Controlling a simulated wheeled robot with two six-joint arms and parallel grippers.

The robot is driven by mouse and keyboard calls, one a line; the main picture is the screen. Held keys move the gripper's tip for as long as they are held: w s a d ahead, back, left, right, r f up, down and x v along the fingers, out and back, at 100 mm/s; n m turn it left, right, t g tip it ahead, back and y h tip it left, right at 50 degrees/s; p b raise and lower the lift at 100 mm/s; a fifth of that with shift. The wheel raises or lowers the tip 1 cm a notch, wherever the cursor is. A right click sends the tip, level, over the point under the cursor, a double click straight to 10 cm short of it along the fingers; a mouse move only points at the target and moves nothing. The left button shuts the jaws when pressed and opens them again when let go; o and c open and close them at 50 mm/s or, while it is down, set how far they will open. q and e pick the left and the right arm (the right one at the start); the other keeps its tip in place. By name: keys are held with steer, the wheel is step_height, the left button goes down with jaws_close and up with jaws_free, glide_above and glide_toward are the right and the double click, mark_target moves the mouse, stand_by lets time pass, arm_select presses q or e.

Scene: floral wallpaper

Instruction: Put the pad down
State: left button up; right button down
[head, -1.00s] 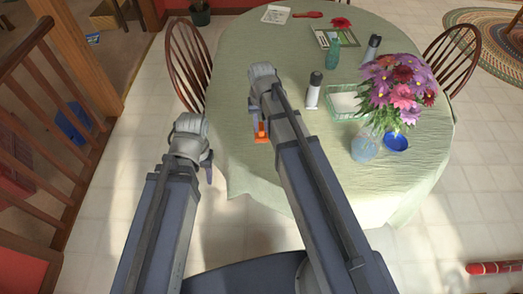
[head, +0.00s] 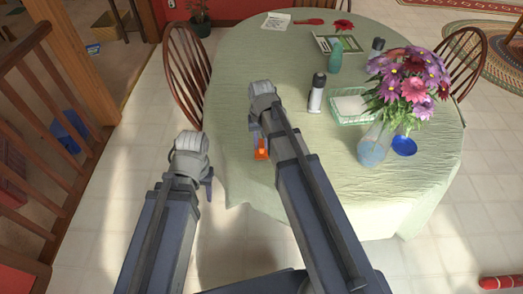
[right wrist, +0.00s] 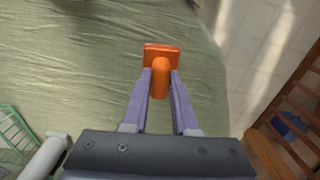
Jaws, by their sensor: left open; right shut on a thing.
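The orange pad (head: 261,150) has a flat head and a rounded handle; I take this orange thing for the pad. My right gripper (right wrist: 160,90) is shut on its handle, as the right wrist view shows with the pad's head (right wrist: 161,52) beyond the fingertips. In the head view the pad is over the left edge area of the green-clothed table (head: 250,60). I cannot tell whether it touches the cloth. My left gripper (head: 209,188) is open and empty, left of the table over the floor; its fingers are mostly hidden.
A black-and-white bottle (head: 317,93), a green-rimmed tray (head: 350,106), a flower vase (head: 374,148) and a blue bowl (head: 404,146) stand right of my right arm. A wooden chair (head: 186,70) is at the table's left. The near left cloth is clear.

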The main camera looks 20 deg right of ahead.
steer(key=shift+s+a+f+b, duration=0.1)
steer(key=shift+f+b, duration=0.3)
steer(key=shift+f, duration=0.55)
steer(key=shift+a+f, duration=0.1)
arm_select(q)
steer(key=shift+s+a+f, duration=0.15)
steer(key=shift+f, duration=0.35)
steer(key=shift+s+a+f, duration=0.1)
steer(key=shift+s+f, duration=0.05)
steer(key=shift+f, duration=0.3)
arm_select(e)
steer(key=shift+s, duration=0.2)
steer(key=c, duration=0.8)
jaws_free()
arm_select(q)
steer(key=shift+w+d, duration=0.15)
steer(key=shift+d, duration=0.05)
arm_select(e)
steer(key=shift+o, duration=0.6)
steer(key=shift+w, duration=0.15)
arm_select(q)
steer(key=shift+w, duration=0.1)
arm_select(e)
steer(key=shift+w+d, duration=0.1)
steer(key=shift+d, duration=0.1)
